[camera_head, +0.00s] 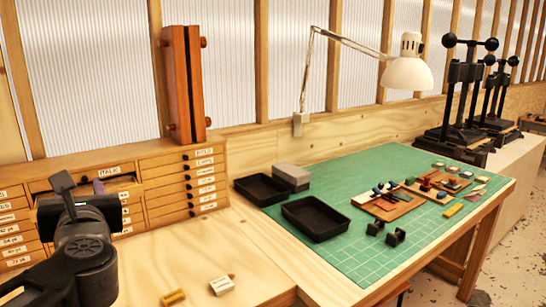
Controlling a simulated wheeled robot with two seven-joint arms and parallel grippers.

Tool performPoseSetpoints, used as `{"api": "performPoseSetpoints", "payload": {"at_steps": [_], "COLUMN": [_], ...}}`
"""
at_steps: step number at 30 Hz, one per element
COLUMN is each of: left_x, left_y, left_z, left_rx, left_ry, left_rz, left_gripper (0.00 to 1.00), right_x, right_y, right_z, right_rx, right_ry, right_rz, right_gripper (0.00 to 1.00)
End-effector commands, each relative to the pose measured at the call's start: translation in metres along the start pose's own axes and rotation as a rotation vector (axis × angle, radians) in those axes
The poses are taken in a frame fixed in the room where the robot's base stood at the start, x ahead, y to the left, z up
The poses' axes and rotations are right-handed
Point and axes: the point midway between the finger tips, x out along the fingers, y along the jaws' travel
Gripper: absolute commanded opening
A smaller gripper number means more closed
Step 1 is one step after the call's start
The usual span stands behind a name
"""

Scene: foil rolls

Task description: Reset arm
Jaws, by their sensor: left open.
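My left gripper (81,187) is at the lower left, its dark arm rising from the bottom edge. It is open with nothing seen between its fingers. It is in front of the wooden drawer cabinet (160,162), near a pulled-out drawer. Whether it touches the drawer cannot be told. My right gripper is not in view. A yellow piece (173,297) and a whitish piece (222,285) lie on the pale wooden bench, right of my left arm.
A green cutting mat (335,255) covers the right table. Black presses (465,100) stand at the far right. The middle of the bench is clear.

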Motion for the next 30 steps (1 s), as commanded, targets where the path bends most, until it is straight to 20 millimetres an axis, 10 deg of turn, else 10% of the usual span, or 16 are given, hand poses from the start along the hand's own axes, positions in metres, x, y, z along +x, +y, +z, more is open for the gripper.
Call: {"api": "performPoseSetpoints", "payload": {"at_steps": [9,14,23,30], "left_x": [0.001,0.012,0.012,-0.037], "left_y": [-0.025,-0.070,-0.185,-0.248], "left_z": [0.006,-0.034,-0.215,-0.388], "left_rx": [0.443,0.851,1.645,2.075], "left_ry": [-0.087,-0.135,-0.283,-0.508], "left_rz": [-0.077,-0.180,-0.546,-0.926], "left_gripper": [0.41,0.41,0.41,0.41], "right_x": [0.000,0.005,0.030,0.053], "right_y": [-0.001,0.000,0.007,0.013], "right_z": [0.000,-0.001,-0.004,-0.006], "right_rx": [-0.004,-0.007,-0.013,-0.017], "right_ry": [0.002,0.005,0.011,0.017], "right_rz": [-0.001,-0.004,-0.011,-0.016], "right_gripper": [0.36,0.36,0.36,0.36]}}
